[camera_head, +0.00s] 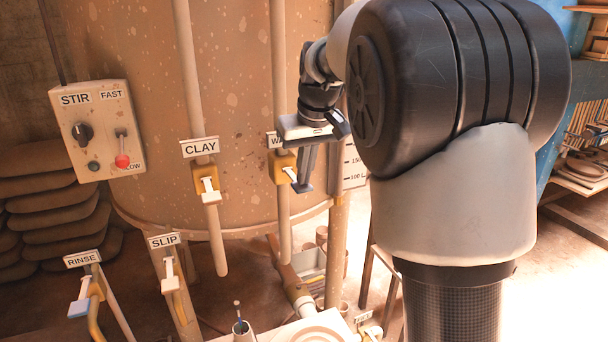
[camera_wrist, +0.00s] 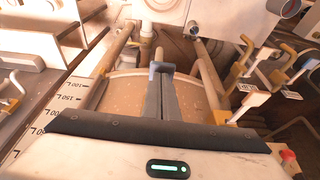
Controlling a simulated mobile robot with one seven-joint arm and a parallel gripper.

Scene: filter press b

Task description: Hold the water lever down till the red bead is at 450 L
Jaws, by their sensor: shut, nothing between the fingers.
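My gripper (camera_head: 303,188) is shut and empty, pointing down in front of the tank. It also shows in the wrist view (camera_wrist: 162,68). In the head view it is beside the water lever (camera_head: 291,174), which has a yellow body and a pale handle under a sign of which only "W" shows. The fingers overlap the lever's right side; I cannot tell whether they touch it. The level gauge (camera_head: 355,172) is mostly hidden behind my arm, with 150 and 100 L marks showing. Its scale also shows at the left of the wrist view (camera_wrist: 66,100). The red bead is not visible.
The CLAY lever (camera_head: 208,186) is close to the left. The SLIP lever (camera_head: 169,276) and RINSE lever (camera_head: 81,300) stand lower left. A STIR box (camera_head: 97,130) with a red-knobbed switch is at far left. Pipes run down the tank (camera_head: 240,90).

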